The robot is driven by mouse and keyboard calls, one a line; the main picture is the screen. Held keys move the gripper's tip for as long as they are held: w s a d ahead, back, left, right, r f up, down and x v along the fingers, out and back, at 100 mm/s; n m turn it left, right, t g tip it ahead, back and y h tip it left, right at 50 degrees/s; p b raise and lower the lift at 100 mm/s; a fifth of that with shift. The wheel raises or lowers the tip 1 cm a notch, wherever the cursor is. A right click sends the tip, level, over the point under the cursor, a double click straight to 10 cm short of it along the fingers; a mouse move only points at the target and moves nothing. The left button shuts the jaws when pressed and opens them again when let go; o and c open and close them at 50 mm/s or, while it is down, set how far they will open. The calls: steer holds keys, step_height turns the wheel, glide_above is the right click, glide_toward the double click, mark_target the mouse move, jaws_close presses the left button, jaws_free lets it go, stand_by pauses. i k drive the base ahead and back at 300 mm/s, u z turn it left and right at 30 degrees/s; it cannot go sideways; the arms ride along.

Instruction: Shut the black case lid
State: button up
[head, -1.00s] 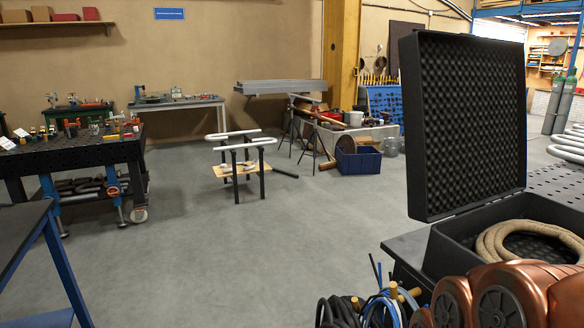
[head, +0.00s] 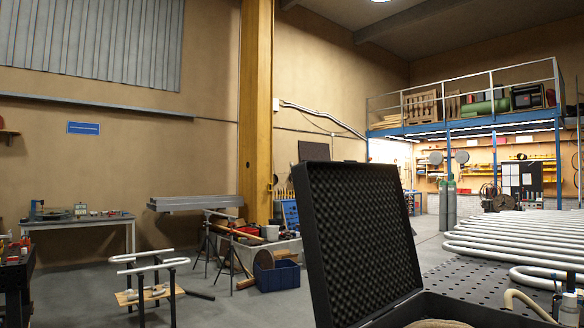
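The black case lid (head: 362,240) stands open and upright in the head view, right of centre, its foam-lined inner face towards me. The case bottom (head: 440,308) shows only in part at the lower edge, with a bit of a tan coil (head: 438,323) inside it. The rest of the case is cut off by the frame. My gripper is not in view.
A perforated table (head: 470,283) with white serpentine tubes (head: 520,238) lies right of the case. A blue crate (head: 277,275) and a stand with white bent tubes (head: 145,272) are on the floor to the left. Open floor lies between the stand and the case.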

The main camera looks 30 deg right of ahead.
mark_target(360, 254)
steer(key=u, duration=0.8)
steer(key=i, duration=2.4)
steer(key=z, duration=3.45)
